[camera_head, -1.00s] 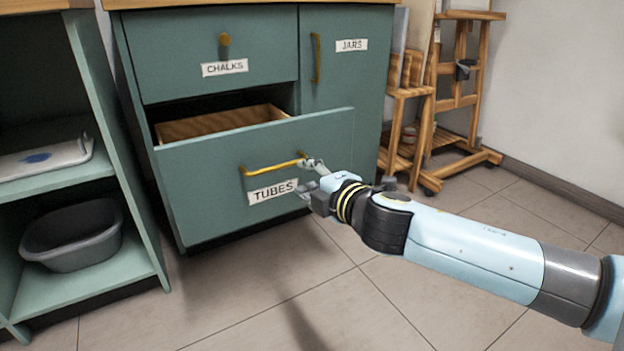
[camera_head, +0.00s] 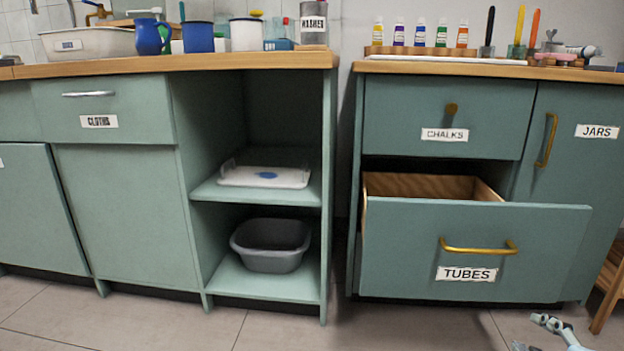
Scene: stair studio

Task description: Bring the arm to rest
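My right gripper (camera_head: 540,333) shows at the bottom right corner, low in front of the cabinet. Its fingers are spread apart and nothing is between them. It is clear of the brass handle (camera_head: 478,248) of the TUBES drawer (camera_head: 400,250). That drawer stands pulled out, and the part of its inside that shows is bare wood. Most of my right arm is outside the picture. My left gripper is not in view.
The CHALKS drawer (camera_head: 400,110) and JARS door (camera_head: 575,180) are shut. An open shelf unit (camera_head: 326,180) holds a white tray (camera_head: 290,177) and a grey basin (camera_head: 270,262). Paint tubes (camera_head: 419,35) and mugs (camera_head: 246,35) stand on the counters. Floor (camera_head: 170,325) in front is free.

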